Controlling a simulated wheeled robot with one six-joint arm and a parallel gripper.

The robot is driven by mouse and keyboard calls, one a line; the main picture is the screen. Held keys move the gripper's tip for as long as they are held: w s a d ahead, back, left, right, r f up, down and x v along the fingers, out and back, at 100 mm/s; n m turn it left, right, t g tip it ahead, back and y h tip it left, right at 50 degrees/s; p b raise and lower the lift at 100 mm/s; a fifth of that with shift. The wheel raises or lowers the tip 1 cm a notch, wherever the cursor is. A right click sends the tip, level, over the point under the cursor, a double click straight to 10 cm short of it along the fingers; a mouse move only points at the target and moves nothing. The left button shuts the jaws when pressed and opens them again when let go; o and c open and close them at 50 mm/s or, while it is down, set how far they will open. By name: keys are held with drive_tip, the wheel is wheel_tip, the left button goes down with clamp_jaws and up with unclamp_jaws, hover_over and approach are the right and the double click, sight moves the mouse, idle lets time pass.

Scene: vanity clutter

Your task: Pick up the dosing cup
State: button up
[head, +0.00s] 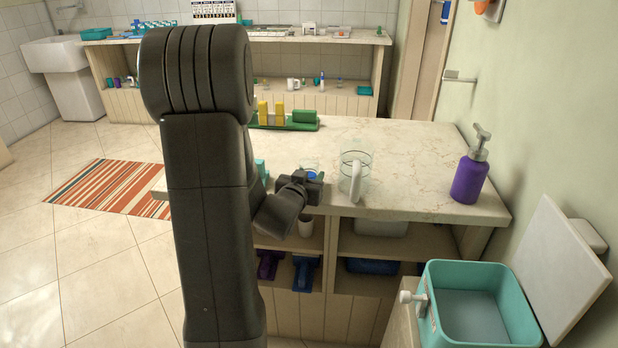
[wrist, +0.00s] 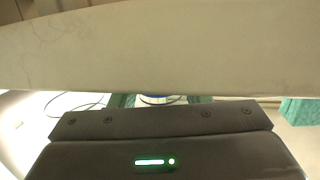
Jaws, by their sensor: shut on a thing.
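The dosing cup (head: 311,173) is a small clear cup with blue in it, at the front edge of the pale stone counter (head: 420,185) in the head view. My gripper (head: 306,181) reaches it from the front, at the counter's edge, and is shut on it. In the wrist view only a blue and clear sliver of the cup (wrist: 158,98) shows between the fingers, above the dark gripper body. The rest of the cup is hidden, and I cannot tell whether it touches the counter.
A clear jug (head: 356,165) with a white handle stands close right of the cup. A purple pump bottle (head: 470,178) is farther right. A green tray (head: 285,124) with yellow blocks lies behind. An open teal box (head: 480,310) stands front right.

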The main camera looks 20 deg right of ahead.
drive_tip(key=shift+r, duration=0.15)
wheel_tip(320, 180, up, 10)
drive_tip(key=p, duration=0.3)
drive_tip(key=shift+f, duration=0.25)
idle(0.4)
